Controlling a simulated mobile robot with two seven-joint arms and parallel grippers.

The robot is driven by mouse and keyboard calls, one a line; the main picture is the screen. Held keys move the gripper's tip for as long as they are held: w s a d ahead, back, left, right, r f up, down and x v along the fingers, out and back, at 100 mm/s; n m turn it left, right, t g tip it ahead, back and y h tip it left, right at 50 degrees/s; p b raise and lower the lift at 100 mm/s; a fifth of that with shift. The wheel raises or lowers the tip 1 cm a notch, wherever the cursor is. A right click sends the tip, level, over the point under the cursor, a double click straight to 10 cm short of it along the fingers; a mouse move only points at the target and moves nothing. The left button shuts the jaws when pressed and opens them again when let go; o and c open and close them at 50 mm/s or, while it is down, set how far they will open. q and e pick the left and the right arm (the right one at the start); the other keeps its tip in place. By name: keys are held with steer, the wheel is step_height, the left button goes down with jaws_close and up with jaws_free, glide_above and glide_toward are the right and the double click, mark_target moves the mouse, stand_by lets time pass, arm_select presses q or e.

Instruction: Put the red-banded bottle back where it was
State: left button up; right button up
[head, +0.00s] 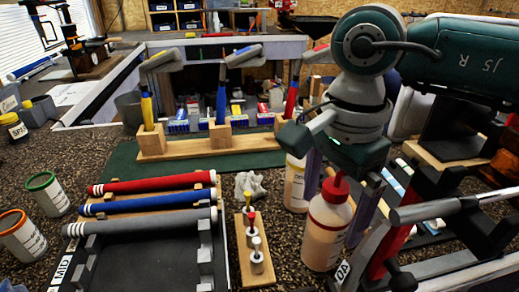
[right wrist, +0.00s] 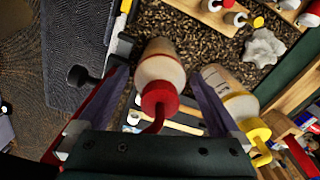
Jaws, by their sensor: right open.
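The red-banded bottle (head: 326,232), pale with a red cap and bent red spout, stands upright on the speckled bench right of centre. It also shows in the right wrist view (right wrist: 160,72). My right gripper (head: 338,196) points down over it, its long purple fingers on either side of the bottle. In the right wrist view the open fingers (right wrist: 157,80) show gaps beside the bottle, so it is not clamped. A similar bottle with a yellow cap (right wrist: 225,90) stands close beside the right finger; in the head view it is behind (head: 295,185). My left gripper is out of view.
A rack with red, blue and grey grips (head: 150,205) lies left of the bottles. A small wooden block with pegs (head: 255,255) is nearer. A wooden stand holds several clubs (head: 210,147) behind. Metal clamp hardware (head: 430,212) crowds the right side. Two open tins (head: 47,193) stand left.

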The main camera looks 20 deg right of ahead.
step_height(320, 180, up, 11)
steer(key=shift+w+r+b, duration=0.1)
steer(key=shift+b, duration=0.95)
steer(key=shift+r, duration=0.45)
